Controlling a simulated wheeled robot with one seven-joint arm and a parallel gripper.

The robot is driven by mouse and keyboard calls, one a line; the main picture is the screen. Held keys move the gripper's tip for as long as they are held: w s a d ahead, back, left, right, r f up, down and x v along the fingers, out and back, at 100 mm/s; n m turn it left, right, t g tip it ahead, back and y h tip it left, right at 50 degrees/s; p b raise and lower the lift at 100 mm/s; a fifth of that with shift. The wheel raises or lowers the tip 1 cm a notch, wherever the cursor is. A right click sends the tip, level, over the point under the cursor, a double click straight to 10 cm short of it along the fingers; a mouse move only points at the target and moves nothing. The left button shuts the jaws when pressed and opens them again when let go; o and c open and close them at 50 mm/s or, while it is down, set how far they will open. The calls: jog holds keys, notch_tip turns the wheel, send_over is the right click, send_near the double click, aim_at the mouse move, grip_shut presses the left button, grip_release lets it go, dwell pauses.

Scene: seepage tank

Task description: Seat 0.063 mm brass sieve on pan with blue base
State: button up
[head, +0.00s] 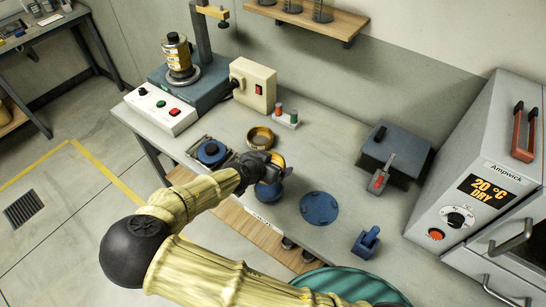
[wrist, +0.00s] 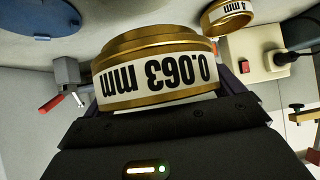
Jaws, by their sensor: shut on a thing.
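The brass 0.063 mm sieve (wrist: 152,70) fills the middle of the wrist view, its white label upside down in the picture. My gripper (head: 266,163) is shut on it, with dark fingers at both sides. In the head view the sieve (head: 279,160) is mostly hidden by the gripper. A blue-based round piece (head: 268,191) shows just below the gripper; its top is hidden, and I cannot tell whether the sieve touches it. Another round piece with a blue base or top (head: 211,152) sits in a frame to the left.
A brass 4 mm sieve ring (head: 260,138) lies just behind the gripper. A blue disc (head: 319,208), a blue block (head: 366,242) and a red-handled clamp (head: 381,174) are to the right. The shaker (head: 190,84) with its stack is behind left. The oven (head: 490,190) bounds the right.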

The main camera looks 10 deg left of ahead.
jog(key=shift+s, duration=0.15)
jog(key=shift+f+b, duration=0.55)
jog(key=shift+f, duration=0.1)
notch_tip(320, 180, down, 2)
jog(key=shift+d+f+b, duration=0.15)
jog(key=shift+f+b, duration=0.1)
jog(key=shift+b, duration=0.6)
jog(key=shift+a+f+b, duration=0.2)
jog(key=shift+f+b, duration=0.45)
jog(key=shift+f, duration=0.25)
jog(key=shift+s, duration=0.1)
jog(key=shift+f+b, duration=0.75)
jog(key=shift+f, duration=0.3)
